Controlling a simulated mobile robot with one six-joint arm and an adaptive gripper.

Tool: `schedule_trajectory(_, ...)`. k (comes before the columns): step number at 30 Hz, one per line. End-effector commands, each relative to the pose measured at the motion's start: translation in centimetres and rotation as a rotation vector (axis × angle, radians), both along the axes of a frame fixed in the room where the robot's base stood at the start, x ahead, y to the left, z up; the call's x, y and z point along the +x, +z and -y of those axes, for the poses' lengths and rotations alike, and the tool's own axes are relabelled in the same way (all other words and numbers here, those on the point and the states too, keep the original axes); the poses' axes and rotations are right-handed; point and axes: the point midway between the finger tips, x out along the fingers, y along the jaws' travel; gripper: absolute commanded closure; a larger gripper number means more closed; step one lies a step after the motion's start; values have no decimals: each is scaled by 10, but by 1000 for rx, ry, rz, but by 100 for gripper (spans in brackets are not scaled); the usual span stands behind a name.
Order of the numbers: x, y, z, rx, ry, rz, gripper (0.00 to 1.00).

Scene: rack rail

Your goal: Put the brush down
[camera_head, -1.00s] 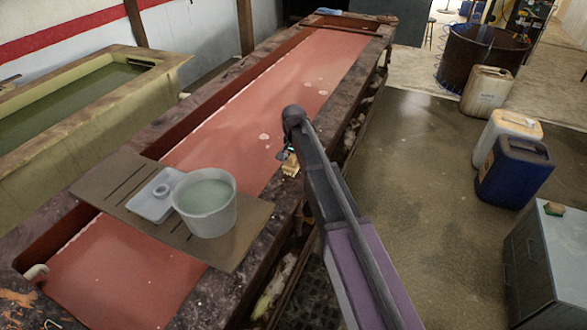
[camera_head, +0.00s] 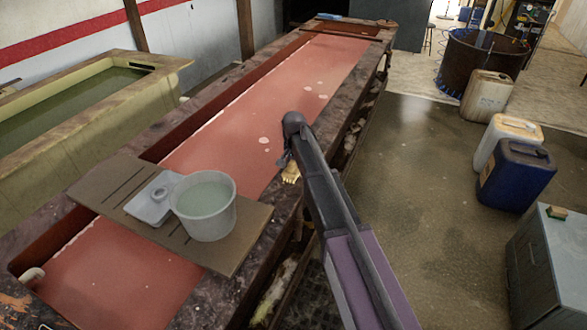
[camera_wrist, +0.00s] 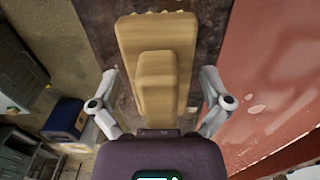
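The brush (camera_wrist: 158,75) is a tan wooden block with a raised grip and a jagged far edge. It lies over the dark, stained rim (camera_wrist: 205,30) of the long tank in the wrist view. In the head view it is a small yellow piece (camera_head: 291,173) at the tank's right rim, partly hidden by my arm. My gripper (camera_wrist: 160,78) has its two fingers spread on either side of the brush. Thin gaps seem to show between fingers and brush. I cannot tell for certain whether the brush rests fully on the rim.
The long tank (camera_head: 275,108) holds red liquid. A board (camera_head: 110,187) across it carries a white bucket (camera_head: 208,222) and a pale lidded container (camera_head: 152,207). To the right stand a blue jug (camera_head: 517,178), a cream jug (camera_head: 490,150) and a grey cabinet (camera_head: 545,270). The floor between is clear.

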Motion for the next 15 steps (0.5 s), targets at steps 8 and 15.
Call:
schedule_trajectory(8, 0, 0, 0, 0, 0, 0, 0)
schedule_trajectory(15, 0, 6, 0, 0, 0, 0, 0)
